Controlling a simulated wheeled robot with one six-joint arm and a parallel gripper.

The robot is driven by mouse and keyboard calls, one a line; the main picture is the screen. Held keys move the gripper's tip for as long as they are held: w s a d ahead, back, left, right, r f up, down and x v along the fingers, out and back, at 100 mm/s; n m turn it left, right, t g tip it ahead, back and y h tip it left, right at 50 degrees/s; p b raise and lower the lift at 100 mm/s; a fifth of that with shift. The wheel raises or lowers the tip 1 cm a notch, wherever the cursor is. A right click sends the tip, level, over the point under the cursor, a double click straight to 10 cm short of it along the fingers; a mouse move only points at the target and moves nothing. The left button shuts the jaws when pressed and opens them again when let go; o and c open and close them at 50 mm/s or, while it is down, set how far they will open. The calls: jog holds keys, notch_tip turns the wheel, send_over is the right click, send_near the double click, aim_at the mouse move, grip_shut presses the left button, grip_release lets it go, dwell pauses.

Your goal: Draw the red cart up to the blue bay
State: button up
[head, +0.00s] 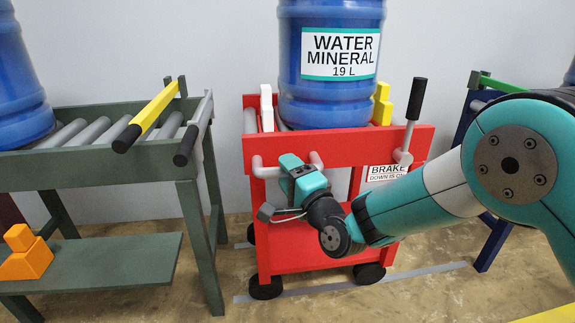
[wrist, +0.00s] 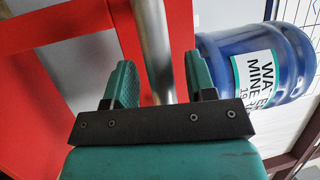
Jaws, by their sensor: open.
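The red cart (head: 300,230) stands in the middle of the head view, carrying a blue water jug (head: 328,100). A grey handle bar (head: 262,168) runs along its front. My gripper (head: 289,164) is at this bar. In the wrist view the open jaws of my gripper (wrist: 162,80) stand on either side of the metal bar (wrist: 156,45), with a gap visible at the left finger. The cart's brake lever (head: 415,100) points up, above a partly hidden brake label (head: 385,172). The blue bay (head: 492,244) is at the right, mostly hidden behind my arm.
A green roller stand (head: 95,163) is at the left with a blue jug (head: 18,95), a yellow bar (head: 152,112) and a lower shelf holding orange blocks (head: 26,256). Grey floor lines (head: 420,275) run by the cart. Open floor lies in front.

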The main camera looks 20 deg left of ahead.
jog(key=shift+w+a+r, duration=0.1)
jog(key=shift+w+a, duration=0.15)
jog(key=shift+a, duration=0.05)
grip_shut()
jog(key=shift+d, duration=0.1)
